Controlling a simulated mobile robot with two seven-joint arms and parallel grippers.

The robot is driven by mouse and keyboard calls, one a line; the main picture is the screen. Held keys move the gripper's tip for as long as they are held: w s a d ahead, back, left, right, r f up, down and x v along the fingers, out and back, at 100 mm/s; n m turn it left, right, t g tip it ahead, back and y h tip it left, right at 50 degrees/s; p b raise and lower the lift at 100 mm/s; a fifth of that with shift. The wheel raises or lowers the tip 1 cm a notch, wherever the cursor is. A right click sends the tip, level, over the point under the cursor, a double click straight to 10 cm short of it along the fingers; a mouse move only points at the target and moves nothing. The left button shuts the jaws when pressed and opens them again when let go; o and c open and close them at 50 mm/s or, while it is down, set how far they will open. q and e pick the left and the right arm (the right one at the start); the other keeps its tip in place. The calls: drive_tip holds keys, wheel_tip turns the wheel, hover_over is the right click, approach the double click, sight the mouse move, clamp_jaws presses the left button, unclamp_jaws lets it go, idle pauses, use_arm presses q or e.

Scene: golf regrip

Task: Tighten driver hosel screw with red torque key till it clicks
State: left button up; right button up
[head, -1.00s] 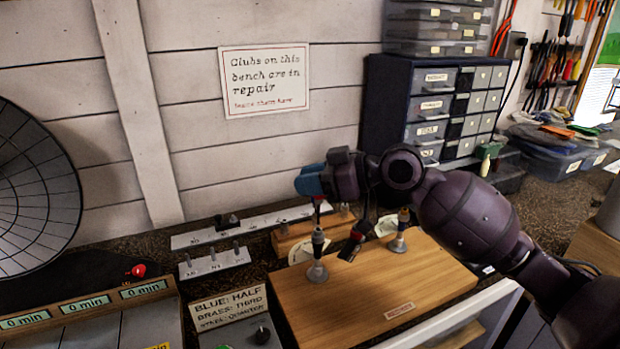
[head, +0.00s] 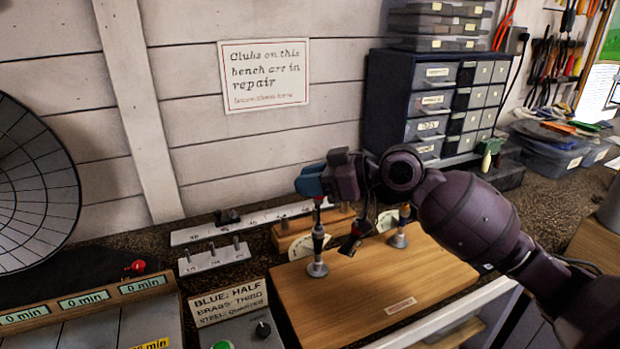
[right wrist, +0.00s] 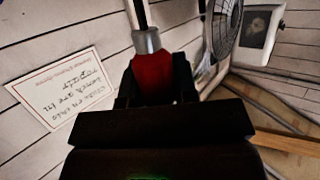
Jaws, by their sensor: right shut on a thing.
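My right gripper (head: 312,181) reaches in from the right above the front post on the wooden board (head: 430,275). In the right wrist view it is shut on the red torque key (right wrist: 153,75), which has a grey metal collar and a thin dark shaft. In the head view, the key's thin red part shows below the jaws, in line with an upright hosel piece (head: 318,240) on a grey round foot. I cannot tell whether the key's tip is seated. A second post (head: 399,236) stands behind to the right. No driver head is clearly visible. My left gripper is not in view.
A small dark piece (head: 350,244) shows between the posts. A sign about blue, brass and steel turns (head: 230,303) and a control box (head: 245,332) stand at the left. Labelled drawers (head: 430,105) stand behind my arm. The board's front right is clear.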

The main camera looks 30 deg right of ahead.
drive_tip(key=shift+f, duration=0.3)
drive_tip(key=o, duration=1)
drive_tip(key=shift+d, duration=0.15)
drive_tip(key=v, duration=1)
drive_tip(key=shift+s+d+r+b, duration=0.15)
drive_tip(key=shift+s+b, duration=0.15)
drive_tip(key=shift+b, duration=0.1)
